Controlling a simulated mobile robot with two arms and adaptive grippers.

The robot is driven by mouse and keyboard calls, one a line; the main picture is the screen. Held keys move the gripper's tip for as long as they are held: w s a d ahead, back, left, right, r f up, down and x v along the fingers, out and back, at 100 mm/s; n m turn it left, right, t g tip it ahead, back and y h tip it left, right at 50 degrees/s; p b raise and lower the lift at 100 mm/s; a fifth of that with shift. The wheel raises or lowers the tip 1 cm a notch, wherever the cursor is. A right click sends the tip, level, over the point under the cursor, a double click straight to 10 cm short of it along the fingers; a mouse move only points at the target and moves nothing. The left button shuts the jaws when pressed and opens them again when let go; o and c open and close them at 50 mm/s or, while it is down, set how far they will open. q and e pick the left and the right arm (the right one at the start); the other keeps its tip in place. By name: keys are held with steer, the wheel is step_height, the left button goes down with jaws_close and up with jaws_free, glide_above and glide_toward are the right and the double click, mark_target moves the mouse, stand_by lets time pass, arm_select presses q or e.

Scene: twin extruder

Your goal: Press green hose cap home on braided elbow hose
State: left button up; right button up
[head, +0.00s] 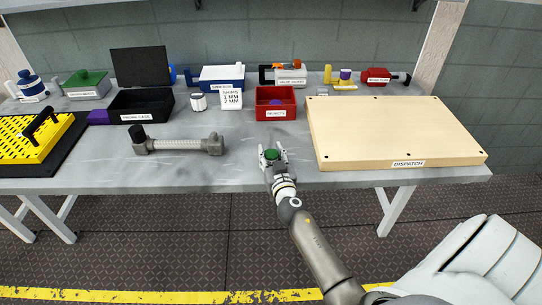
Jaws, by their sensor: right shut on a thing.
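The green hose cap (271,154) is between the fingers of my right gripper (272,158), which is shut on it near the table's front edge. The braided elbow hose (185,145) lies on the table to the left, roughly level with the gripper. It is grey, with a dark upturned elbow end at its left and a plain ring-like end at its right, facing the gripper. The cap and the hose are clearly apart. My left gripper is out of view.
A red bin (276,115) and a black bin (141,118) stand behind. A wooden dispatch board (398,145) fills the right side. A yellow grid tray (22,137) is at the far left. Bare table lies between hose and gripper.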

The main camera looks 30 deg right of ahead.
steer(key=shift+r, duration=0.1)
steer(key=shift+r+p, duration=0.55)
steer(key=shift+r, duration=0.25)
steer(key=s+a+r+p, duration=0.1)
steer(key=s+a+r, duration=0.5)
steer(key=s+r, duration=0.5)
steer(key=shift+s, duration=0.9)
steer(key=shift+r, duration=0.1)
